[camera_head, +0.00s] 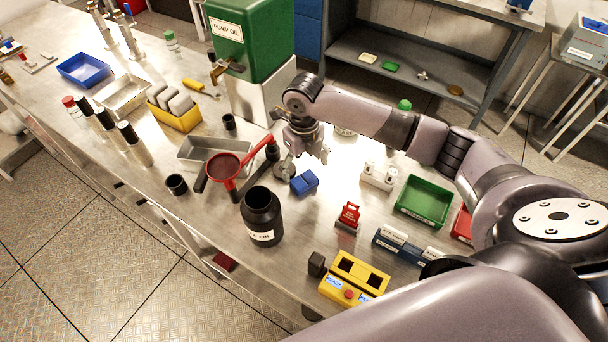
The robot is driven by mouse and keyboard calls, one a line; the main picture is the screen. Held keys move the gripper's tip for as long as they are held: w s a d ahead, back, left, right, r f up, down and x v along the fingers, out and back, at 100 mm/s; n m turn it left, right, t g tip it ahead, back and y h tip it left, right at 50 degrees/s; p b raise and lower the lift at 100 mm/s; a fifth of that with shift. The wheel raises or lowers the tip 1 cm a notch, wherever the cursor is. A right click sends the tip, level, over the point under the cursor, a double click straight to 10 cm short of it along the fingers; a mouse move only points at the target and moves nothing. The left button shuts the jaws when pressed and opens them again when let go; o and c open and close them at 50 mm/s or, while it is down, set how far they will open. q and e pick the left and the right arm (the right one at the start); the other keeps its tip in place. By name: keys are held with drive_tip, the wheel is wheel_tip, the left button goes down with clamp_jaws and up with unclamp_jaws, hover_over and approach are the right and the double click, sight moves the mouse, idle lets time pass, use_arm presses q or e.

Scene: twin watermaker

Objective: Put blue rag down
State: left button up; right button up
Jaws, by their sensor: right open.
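The blue rag (304,183) looks like a small folded block and lies on the metal workbench (330,215). My right gripper (303,162) points down just behind the rag, with its fingers apart. I see no rag between the fingers. Whether a fingertip touches the rag's far edge cannot be told. My left gripper is not in view.
A red funnel (223,167) on a red stand and a black oil jar (262,217) stand left of the rag. A red tag holder (348,216), a white block (378,176) and a green tray (425,201) are to the right. A green pump oil tank (250,40) is behind.

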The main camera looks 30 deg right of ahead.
sight(304, 179)
wheel_tip(304, 179, up, 7)
drive_tip(key=b, duration=0.1)
drive_tip(key=shift+r, duration=0.15)
idle(0.5)
